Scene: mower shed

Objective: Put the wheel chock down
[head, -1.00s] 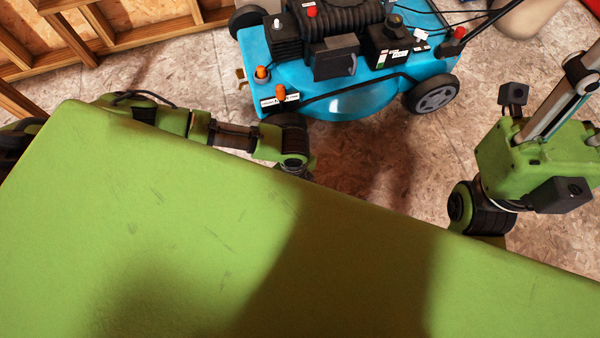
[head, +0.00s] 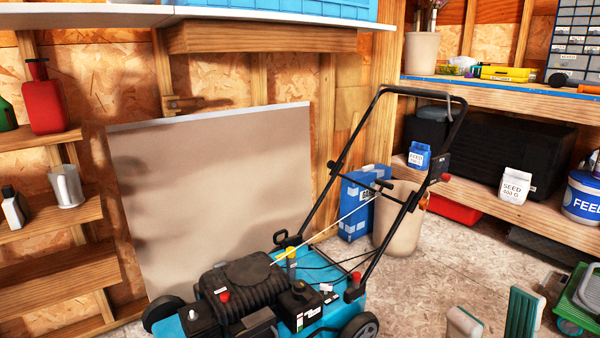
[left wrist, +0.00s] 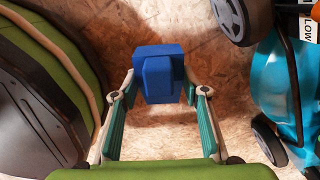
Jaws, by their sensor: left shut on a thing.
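The wheel chock (left wrist: 158,76) is a blue block in the left wrist view, between the fingertips of my left gripper (left wrist: 159,90), which is shut on it. The bare floor lies behind it; I cannot tell whether the chock touches the floor. The turquoise mower (left wrist: 285,85) is to the right of it in that view, with gaps to its wheels. In the head view the mower (head: 345,290) stands at the bottom middle, and neither the chock nor my left gripper shows. My right gripper (head: 493,322) is at the bottom right, fingers apart, open and empty.
A large board (head: 215,190) leans on the wall behind the mower. Wooden shelves (head: 60,215) stand at the left. A workbench (head: 500,88) with a lower shelf is at the right. A beige bin (head: 400,225) and a blue box (head: 355,210) stand behind the mower's handle.

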